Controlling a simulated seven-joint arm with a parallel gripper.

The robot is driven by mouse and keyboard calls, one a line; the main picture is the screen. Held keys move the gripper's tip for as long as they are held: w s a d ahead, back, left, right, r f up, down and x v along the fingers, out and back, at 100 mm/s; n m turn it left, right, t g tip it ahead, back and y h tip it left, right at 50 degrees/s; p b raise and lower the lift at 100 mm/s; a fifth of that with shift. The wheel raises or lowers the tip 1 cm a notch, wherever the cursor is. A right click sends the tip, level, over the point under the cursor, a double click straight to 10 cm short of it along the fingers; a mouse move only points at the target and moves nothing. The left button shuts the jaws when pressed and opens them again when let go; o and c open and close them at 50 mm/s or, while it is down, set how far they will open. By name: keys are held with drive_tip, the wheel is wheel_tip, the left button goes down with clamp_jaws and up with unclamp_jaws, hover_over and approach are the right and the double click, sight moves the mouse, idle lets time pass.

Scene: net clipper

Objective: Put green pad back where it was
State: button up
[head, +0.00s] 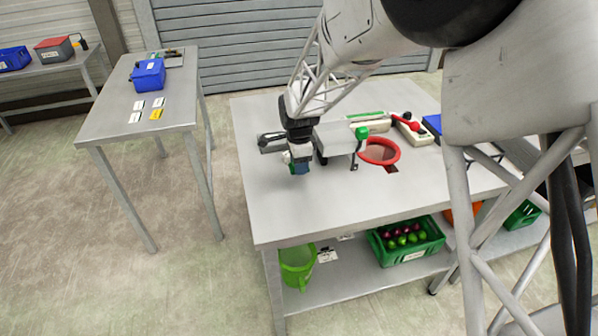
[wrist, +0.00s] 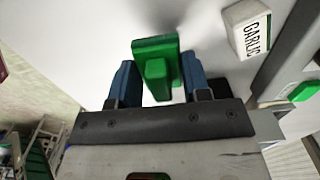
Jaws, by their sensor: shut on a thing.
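In the wrist view the green pad (wrist: 155,48), a block with a raised knob, sits between the two blue fingertips of my gripper (wrist: 160,82). My gripper is shut on it. In the head view my gripper (head: 300,168) points down over the left part of the table, and only a small bit of green shows beside its fingers. The net clipper (head: 335,137), a grey body with a green knob, stands just right of my gripper. Whether the pad touches the table is hard to tell.
A red-rimmed funnel (head: 395,160) is right of the clipper. A white box marked GARLIC (wrist: 244,30) shows in the wrist view. A green crate of produce (head: 377,248) and a green bucket (head: 285,266) are below. The table's front left is clear.

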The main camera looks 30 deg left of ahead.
sight(299, 179)
drive_tip(key=shift+f, duration=1.75)
drive_tip(key=shift+f, duration=0.1)
drive_tip(key=o, duration=0.9)
wheel_tip(299, 179, up, 12)
drive_tip(key=shift+r, duration=0.1)
